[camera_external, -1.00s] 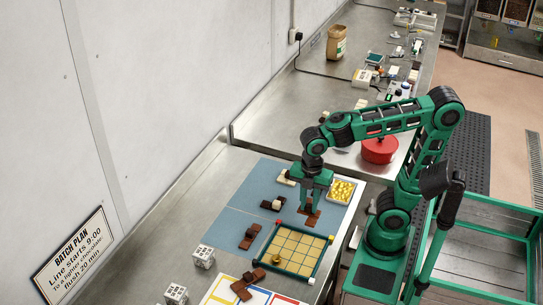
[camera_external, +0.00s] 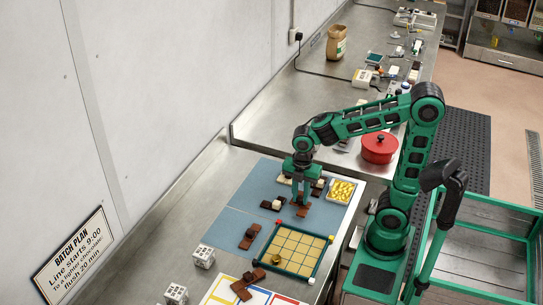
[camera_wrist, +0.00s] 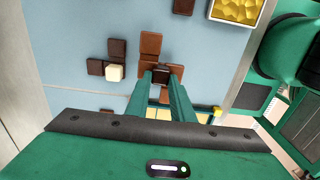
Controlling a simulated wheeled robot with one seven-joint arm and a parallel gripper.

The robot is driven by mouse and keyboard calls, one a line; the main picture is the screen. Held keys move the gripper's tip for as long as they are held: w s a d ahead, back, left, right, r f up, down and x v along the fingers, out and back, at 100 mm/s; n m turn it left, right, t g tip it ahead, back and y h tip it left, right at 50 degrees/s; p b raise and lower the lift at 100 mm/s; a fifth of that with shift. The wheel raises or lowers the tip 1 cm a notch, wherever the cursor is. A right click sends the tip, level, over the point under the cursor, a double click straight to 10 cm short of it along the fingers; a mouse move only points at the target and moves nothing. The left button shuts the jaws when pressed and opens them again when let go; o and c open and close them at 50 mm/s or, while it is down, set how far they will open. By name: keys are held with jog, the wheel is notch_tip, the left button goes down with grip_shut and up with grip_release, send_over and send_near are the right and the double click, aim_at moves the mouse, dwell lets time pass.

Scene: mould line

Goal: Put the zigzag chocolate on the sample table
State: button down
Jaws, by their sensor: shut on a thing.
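My gripper (camera_external: 302,201) is shut on a brown piece of several joined squares, which I take to be the zigzag chocolate (camera_external: 303,211). The piece is low over the blue mat; I cannot tell whether it touches it. In the wrist view, the fingers (camera_wrist: 163,78) close around one dark square, and the chocolate's lighter brown squares (camera_wrist: 151,43) reach out beyond and to both sides. The fingers hide part of its outline. I cannot tell which surface is the sample table.
Another brown piece with a cream square (camera_external: 272,204) lies left of my gripper. A tray of gold pieces (camera_external: 341,190) stands right. A yellow grid board (camera_external: 294,250) is in front. More brown pieces (camera_external: 250,237) lie nearer the camera. A red pot (camera_external: 379,148) stands behind.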

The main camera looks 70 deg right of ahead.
aim_at(300, 199)
jog(key=shift+f, duration=1.8)
jog(key=shift+f, duration=0.1)
jog(key=c, duration=1.5)
grip_release()
jog(key=shift+c, duration=0.2)
notch_tip(300, 199, up, 12)
